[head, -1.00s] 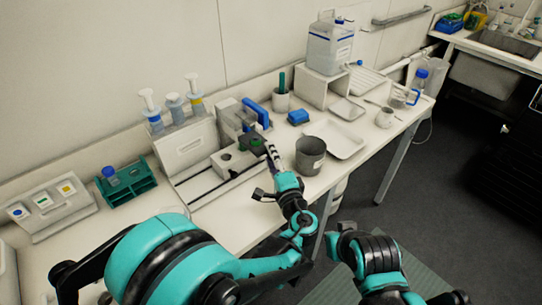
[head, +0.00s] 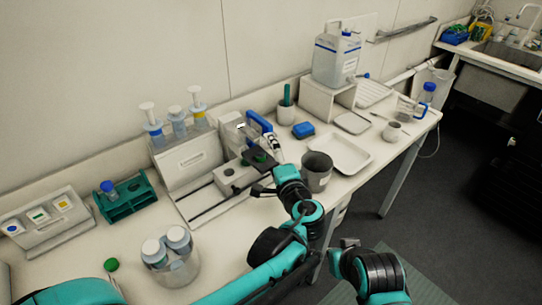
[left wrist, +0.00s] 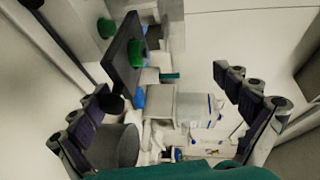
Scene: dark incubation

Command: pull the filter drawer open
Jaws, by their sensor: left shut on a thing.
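The filter drawer appears as a dark flat plate with a green round part (head: 260,158) on the small white bench instrument (head: 228,178). In the left wrist view the dark plate (left wrist: 122,58) lies in front of the fingers, left of centre. My left gripper (head: 268,168) is at the plate's right side, shut on it; the exact contact is not clear, and the fingers stand wide apart in the left wrist view. My right gripper (head: 346,243) is low in the head view, away from the bench; its fingers are not clear.
A grey beaker (head: 317,172) stands close right of my left gripper, with a white tray (head: 345,152) behind it. A blue handle (head: 260,123) rises behind the plate. A jar with white-capped bottles (head: 178,268) and a green rack (head: 127,200) stand left.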

